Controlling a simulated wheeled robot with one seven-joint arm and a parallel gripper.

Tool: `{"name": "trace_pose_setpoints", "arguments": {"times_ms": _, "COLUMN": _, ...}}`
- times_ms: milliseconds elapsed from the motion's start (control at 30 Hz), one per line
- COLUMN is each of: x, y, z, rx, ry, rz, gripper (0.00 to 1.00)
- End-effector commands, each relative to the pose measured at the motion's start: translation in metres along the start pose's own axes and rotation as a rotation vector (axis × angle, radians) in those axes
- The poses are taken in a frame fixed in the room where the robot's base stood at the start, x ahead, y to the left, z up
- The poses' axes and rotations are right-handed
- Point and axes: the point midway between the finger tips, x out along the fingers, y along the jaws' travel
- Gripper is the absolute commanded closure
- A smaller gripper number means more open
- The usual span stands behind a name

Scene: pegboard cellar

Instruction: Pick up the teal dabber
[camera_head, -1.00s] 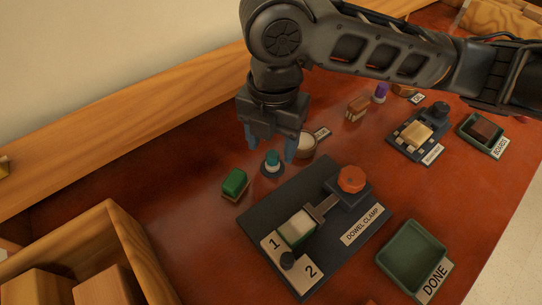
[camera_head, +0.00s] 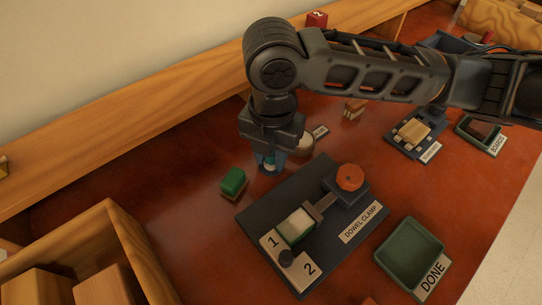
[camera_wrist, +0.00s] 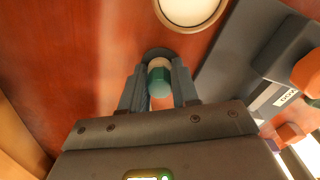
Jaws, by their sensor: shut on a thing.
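The teal dabber (camera_wrist: 159,80) is between my gripper's two fingers (camera_wrist: 160,88) in the wrist view, with its dark round base (camera_wrist: 158,53) just beyond the fingertips. In the head view my gripper (camera_head: 270,163) is low over the bench, shut on the dabber (camera_head: 269,166), which is mostly hidden by the fingers. The dabber looks upright; I cannot tell whether it is clear of its base.
A round cream-topped pot (camera_head: 304,144) stands close behind and right of my gripper. A green block (camera_head: 233,181) lies to the left. The dark dowel clamp board (camera_head: 270,215) is in front, and the green DONE tray (camera_head: 411,252) is at right.

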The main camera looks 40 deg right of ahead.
Motion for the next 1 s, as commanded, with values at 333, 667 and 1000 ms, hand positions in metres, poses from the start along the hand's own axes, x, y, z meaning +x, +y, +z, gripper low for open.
{"name": "trace_pose_setpoints", "arguments": {"times_ms": 333, "x": 0.000, "y": 0.000, "z": 0.000, "rx": 0.000, "ry": 0.000, "rz": 0.000, "gripper": 1.00}}
{"name": "trace_pose_setpoints", "arguments": {"times_ms": 667, "x": -0.012, "y": 0.001, "z": 0.000, "rx": -0.001, "ry": -0.001, "rz": 0.001, "gripper": 1.00}}
{"name": "trace_pose_setpoints", "arguments": {"times_ms": 1000, "x": -0.057, "y": -0.017, "z": 0.025, "rx": 0.005, "ry": -0.003, "rz": 0.001, "gripper": 1.00}}
